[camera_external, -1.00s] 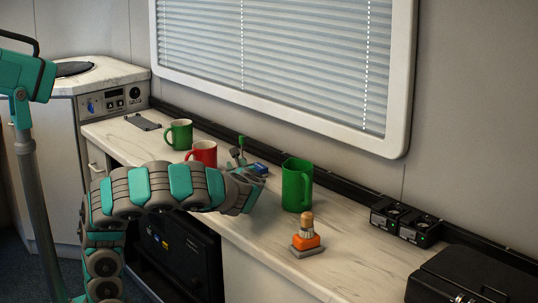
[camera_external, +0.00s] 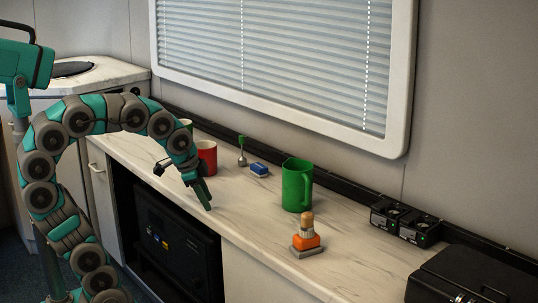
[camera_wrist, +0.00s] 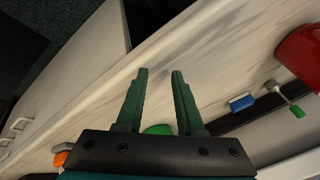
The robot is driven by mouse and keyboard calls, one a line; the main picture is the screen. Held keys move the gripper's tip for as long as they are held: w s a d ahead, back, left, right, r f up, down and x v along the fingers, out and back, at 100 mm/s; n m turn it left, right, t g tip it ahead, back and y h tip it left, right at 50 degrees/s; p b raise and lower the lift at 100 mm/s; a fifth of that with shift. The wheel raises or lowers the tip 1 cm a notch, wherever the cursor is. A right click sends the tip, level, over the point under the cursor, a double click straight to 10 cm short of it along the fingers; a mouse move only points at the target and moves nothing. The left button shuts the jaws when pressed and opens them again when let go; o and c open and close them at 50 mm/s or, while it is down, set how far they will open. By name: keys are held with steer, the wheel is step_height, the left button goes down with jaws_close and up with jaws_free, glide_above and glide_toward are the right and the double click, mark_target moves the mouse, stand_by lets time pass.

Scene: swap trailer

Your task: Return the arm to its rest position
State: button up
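My gripper (camera_external: 183,188) hangs over the front edge of the counter, with its fingers spread and empty. In the wrist view the two green fingers (camera_wrist: 160,73) stand apart with nothing held between them. My arm is arched up and bends down to the gripper at the left of the counter, in front of the red mug (camera_external: 207,155). The red mug also shows at the right of the wrist view (camera_wrist: 303,55), apart from the fingers.
On the counter (camera_external: 345,260) stand a tall green mug (camera_external: 297,185), an orange-and-grey item with a tan top (camera_external: 306,238), a blue block (camera_external: 259,169) and a green-tipped utensil (camera_external: 242,150). Black devices (camera_external: 403,222) and a black case (camera_external: 470,280) are at right.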

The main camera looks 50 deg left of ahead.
steer(key=s+d+f+g+h, duration=0.2)
steer(key=s+d+f, duration=0.1)
steer(key=s, duration=0.3)
steer(key=s+a+f+n+g+b, duration=0.1)
steer(key=s+a+f+n+g, duration=0.1)
steer(key=s+f, duration=0.3)
steer(key=s+a+f+n+g+y+b, duration=0.1)
steer(key=s+a+f+n+g+b, duration=0.1)
steer(key=s+a+f+n, duration=0.2)
step_height(320, 180, down, 3)
steer(key=shift+s+f+n+y, duration=0.1)
steer(key=shift+s+n+y, duration=0.2)
steer(key=shift+s+n, duration=0.7)
steer(key=shift+s+m, duration=0.25)
steer(key=shift+m, duration=0.05)
